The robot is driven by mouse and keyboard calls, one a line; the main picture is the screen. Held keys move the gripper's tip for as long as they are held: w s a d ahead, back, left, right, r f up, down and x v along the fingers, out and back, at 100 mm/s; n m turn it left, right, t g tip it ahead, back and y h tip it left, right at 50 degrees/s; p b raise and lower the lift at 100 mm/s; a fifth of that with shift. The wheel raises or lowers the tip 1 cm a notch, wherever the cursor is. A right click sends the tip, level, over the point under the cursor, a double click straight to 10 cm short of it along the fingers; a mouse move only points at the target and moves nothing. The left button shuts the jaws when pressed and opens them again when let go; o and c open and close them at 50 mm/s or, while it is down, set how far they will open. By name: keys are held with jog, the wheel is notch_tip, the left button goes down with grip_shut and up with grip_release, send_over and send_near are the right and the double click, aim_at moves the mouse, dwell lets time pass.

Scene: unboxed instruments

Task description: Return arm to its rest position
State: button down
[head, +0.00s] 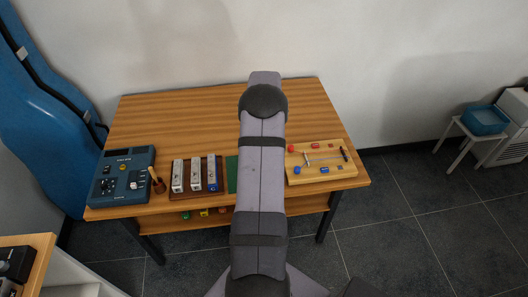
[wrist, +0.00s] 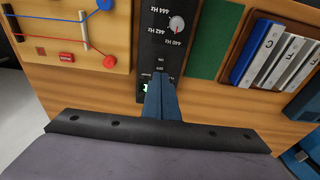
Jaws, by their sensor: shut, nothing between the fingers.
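My gripper (wrist: 158,84) shows in the wrist view with its two blue fingers together and nothing between them. Its tips are over the lower end of a black panel (wrist: 160,48) with a grey knob (wrist: 176,24), Hz markings and ON/OFF lettering. A green light (wrist: 146,88) shows beside the fingers; I cannot tell whether the tips touch the panel. In the head view, my arm reaches over the wooden table (head: 185,115) and hides the gripper and the black panel.
A wooden board (head: 336,171) with coloured pegs lies right of my arm. On the left are a green mat (head: 232,174), a brown tray (head: 204,193) with three block-like pieces, and a blue device (head: 125,165). The table's back is clear. A blue case (head: 40,100) leans at left.

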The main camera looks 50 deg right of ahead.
dwell(0.3)
jog(key=w+a+r+n, duration=0.1)
jog(key=w+a+r, duration=0.15)
jog(key=a, duration=0.65)
jog(key=w+a+r+n, duration=0.1)
jog(key=a+r+n, duration=0.15)
jog(key=a, duration=0.65)
jog(key=w+a+r+n, duration=0.1)
jog(key=w+a+r, duration=0.15)
jog(key=a, duration=0.55)
jog(key=s+a+r+n+y, duration=0.1)
jog(key=s+a, duration=0.3)
jog(key=a, duration=0.3)
jog(key=s+a+n, duration=0.2)
jog(key=s+a, duration=0.2)
jog(key=a, duration=0.3)
jog(key=s+a+n+g, duration=0.1)
jog(key=s+a+n, duration=0.1)
jog(key=s+a, duration=0.6)
notch_tip(320, 180, down, 20)
jog(key=d+b, duration=0.1)
jog(key=b, duration=1.8)
jog(key=shift+s, duration=0.4)
jog(key=shift+d+m, duration=0.1)
jog(key=shift+m, duration=0.15)
